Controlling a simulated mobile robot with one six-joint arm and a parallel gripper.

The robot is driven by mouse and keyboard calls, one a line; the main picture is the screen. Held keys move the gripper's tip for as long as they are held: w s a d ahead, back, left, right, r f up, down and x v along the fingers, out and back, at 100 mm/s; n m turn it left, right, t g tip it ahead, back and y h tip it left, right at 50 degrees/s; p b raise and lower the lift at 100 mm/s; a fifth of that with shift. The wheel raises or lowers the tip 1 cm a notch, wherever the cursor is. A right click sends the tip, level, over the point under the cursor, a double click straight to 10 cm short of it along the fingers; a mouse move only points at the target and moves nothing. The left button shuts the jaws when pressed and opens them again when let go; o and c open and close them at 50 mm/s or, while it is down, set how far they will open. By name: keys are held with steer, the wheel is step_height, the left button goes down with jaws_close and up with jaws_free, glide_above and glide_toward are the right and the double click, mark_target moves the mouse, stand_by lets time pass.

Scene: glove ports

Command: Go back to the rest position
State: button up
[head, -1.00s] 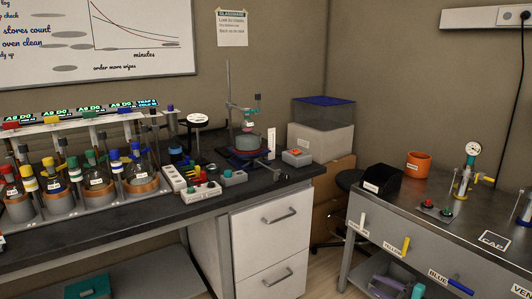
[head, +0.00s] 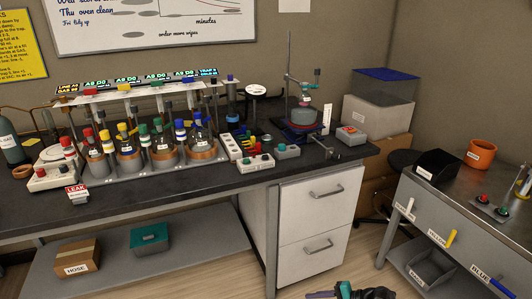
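A small part of my arm shows at the bottom edge of the head view, dark with teal and purple parts. What looks like my gripper (head: 322,294) is at its left end, cut off by the frame. Its fingers cannot be made out, and I see nothing clearly held. It shows low, in front of the floor and the white drawer unit (head: 318,222).
The dark bench (head: 130,205) carries a rack of capped bottles (head: 150,165), a stand with a flask (head: 305,115) and switch boxes. At right is a grey table (head: 465,213) with a black bin (head: 437,165) and orange pot (head: 481,153). Some floor shows between.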

steer(key=s+a+f+n+g+h+p, duration=0.2)
steer(key=s+a+f+n+g, duration=0.3)
steer(key=s, duration=0.6)
steer(key=s+a+n+g+h+p, duration=0.1)
steer(key=s+a+g+h+p, duration=0.2)
steer(key=s+a, duration=0.55)
steer(key=s+d+f+n+g+h, duration=0.1)
steer(key=s+d+n+h, duration=0.2)
steer(key=s+d+h, duration=0.3)
steer(key=s+d, duration=0.3)
steer(key=d, duration=0.3)
steer(key=shift+s+f, duration=0.15)
steer(key=shift+f, duration=0.1)
